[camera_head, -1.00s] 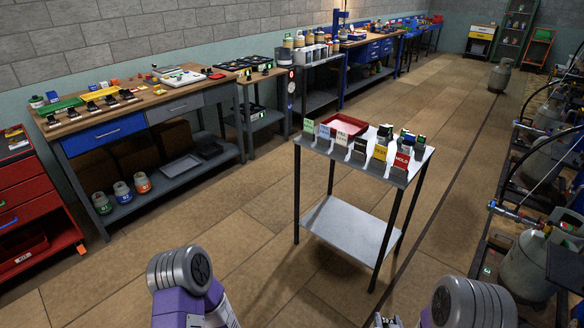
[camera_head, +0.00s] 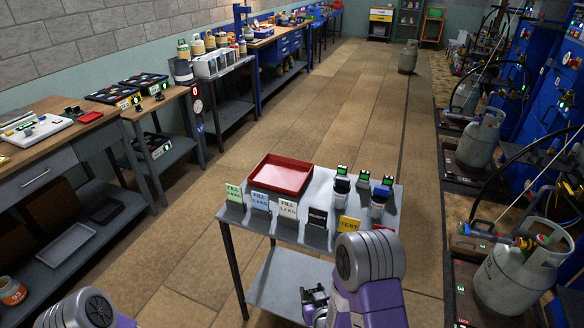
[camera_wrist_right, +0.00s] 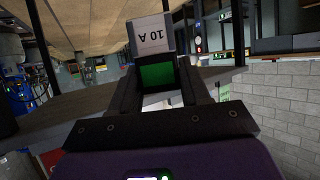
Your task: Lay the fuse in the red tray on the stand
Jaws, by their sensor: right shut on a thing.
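The red tray (camera_head: 281,174) sits at the back left of the grey stand's top (camera_head: 325,190) and looks empty. My right gripper (camera_head: 314,294) is low in front of the stand, below its top. In the right wrist view its fingers (camera_wrist_right: 160,82) are shut on the fuse (camera_wrist_right: 150,36), a block with a white part marked "10 A" and a green part between the fingers. I cannot make out the fuse clearly in the head view. Only a link of my left arm shows at the lower left; its gripper is out of view.
Several label cards (camera_head: 288,209) stand along the stand's front edge. Several small green-topped items (camera_head: 362,178) stand at its right. A workbench (camera_head: 60,150) runs along the left wall. Gas cylinders (camera_head: 515,268) stand at the right.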

